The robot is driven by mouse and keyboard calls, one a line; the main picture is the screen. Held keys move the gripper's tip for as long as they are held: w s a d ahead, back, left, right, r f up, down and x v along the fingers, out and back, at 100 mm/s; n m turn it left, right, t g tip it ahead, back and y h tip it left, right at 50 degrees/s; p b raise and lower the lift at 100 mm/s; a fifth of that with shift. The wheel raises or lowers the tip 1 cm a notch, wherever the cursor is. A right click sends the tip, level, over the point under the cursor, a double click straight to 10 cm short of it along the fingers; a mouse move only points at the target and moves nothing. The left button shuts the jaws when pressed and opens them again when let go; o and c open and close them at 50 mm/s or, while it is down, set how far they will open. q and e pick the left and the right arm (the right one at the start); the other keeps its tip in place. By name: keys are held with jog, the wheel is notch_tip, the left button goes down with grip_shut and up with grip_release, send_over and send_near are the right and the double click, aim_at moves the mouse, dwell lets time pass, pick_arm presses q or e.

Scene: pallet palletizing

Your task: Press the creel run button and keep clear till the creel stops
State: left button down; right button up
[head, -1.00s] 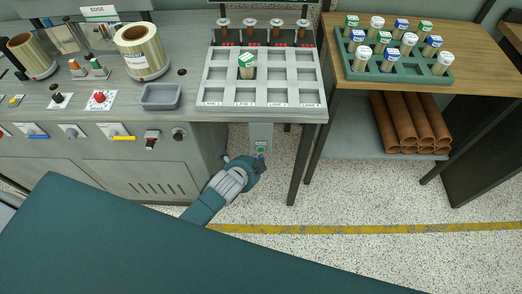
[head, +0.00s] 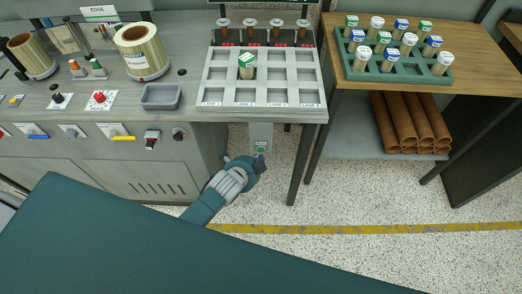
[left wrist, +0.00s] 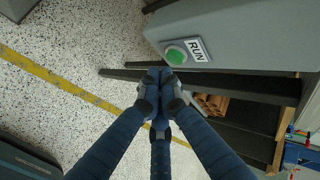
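The green run button (left wrist: 176,55) sits in a grey panel beside a RUN label (left wrist: 197,50). In the head view the button (head: 261,149) is on a small grey box under the lane rack's front edge. My left gripper (left wrist: 161,76) has its fingertips together with nothing between them. The tips are close to the button, just off its edge in the wrist picture; I cannot tell whether they touch. The creel rack (head: 262,111) has lanes labelled along its front, with one green-capped spool (head: 247,67) standing in it. My right gripper is not in view.
Several pegs with brown bobbins (head: 250,25) and red lights stand behind the rack. A table leg (head: 300,165) is right of my gripper. A wooden table (head: 480,80) holds a green tray (head: 398,76) of capped spools. Speckled floor is open in front.

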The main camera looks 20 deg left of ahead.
pick_arm(q)
jog(key=shift+w+a+p, duration=0.1)
jog(key=shift+w+p, duration=0.2)
jog(key=shift+w, duration=0.05)
dwell(0.5)
jog(key=shift+w+r, duration=0.1)
jog(key=shift+w+a, duration=0.1)
jog(key=shift+w, duration=0.2)
dwell(1.2)
jog(key=shift+s+p, duration=0.1)
jog(key=shift+p, duration=0.25)
jog(key=shift+s+d+p, duration=0.2)
jog(key=shift+s+p, duration=0.1)
jog(key=shift+s, duration=0.35)
jog(key=s+p, duration=0.1)
jog(key=s, duration=0.1)
jog(key=s+d+p, duration=0.1)
jog(key=s, duration=0.2)
jog(key=shift+d, duration=0.2)
